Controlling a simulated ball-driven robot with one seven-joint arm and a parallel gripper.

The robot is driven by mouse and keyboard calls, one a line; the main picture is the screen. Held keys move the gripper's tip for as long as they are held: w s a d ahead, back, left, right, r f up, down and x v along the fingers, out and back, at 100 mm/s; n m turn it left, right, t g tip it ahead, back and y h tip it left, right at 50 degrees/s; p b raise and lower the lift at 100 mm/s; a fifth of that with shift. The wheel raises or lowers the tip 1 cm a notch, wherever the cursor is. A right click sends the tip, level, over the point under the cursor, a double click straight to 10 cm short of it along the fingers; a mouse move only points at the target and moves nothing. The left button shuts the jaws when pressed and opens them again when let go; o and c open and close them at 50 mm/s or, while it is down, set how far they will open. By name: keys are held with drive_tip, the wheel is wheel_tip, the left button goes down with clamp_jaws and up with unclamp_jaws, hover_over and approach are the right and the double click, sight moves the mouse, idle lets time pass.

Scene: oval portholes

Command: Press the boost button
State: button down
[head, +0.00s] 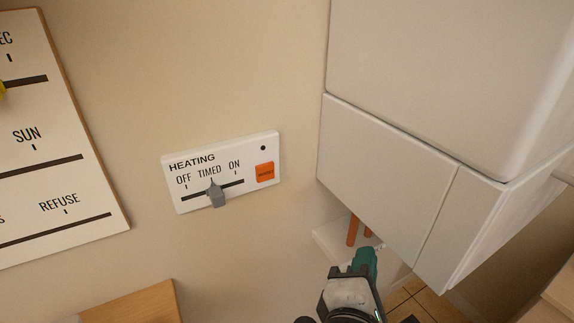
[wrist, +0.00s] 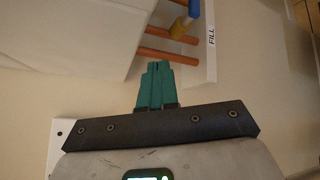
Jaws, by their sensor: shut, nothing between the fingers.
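The orange boost button (head: 264,172) is on the right side of the white heating panel (head: 222,198) on the wall in the head view. The panel's grey slider knob (head: 216,194) stands at about TIMED, and a small dark dot (head: 263,148) sits above the button. My gripper (head: 364,256) is to the right of and below the panel, apart from the button. Its green fingers (wrist: 156,68) are together and empty in the wrist view. A white plate edge with a dark dot (wrist: 59,134) shows at the left there, perhaps the panel; the button is hidden.
A white wall cabinet (head: 390,165) stands close to the right of the panel, above my gripper. Orange pipes (wrist: 168,56) and a FILL label (wrist: 211,34) lie beyond the fingers. A slider board (head: 60,150) hangs at left. The wall between panel and cabinet is clear.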

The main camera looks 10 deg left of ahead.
sight(265, 172)
drive_tip(key=s+a+r+n+t, duration=0.3)
drive_tip(key=a+r+n, duration=0.3)
drive_tip(key=a+r, duration=0.3)
drive_tip(key=shift+t+y, duration=0.3)
drive_tip(key=shift+t, duration=0.1)
drive_tip(key=w+a+b, duration=0.1)
drive_tip(key=w+a, duration=0.4)
drive_tip(key=w, duration=0.2)
drive_tip(key=shift+w+b, duration=0.15)
drive_tip(key=shift+b, duration=0.25)
drive_tip(key=shift+r, duration=0.1)
idle(1.7)
drive_tip(key=shift+w+a, duration=0.15)
drive_tip(key=shift+w, duration=0.15)
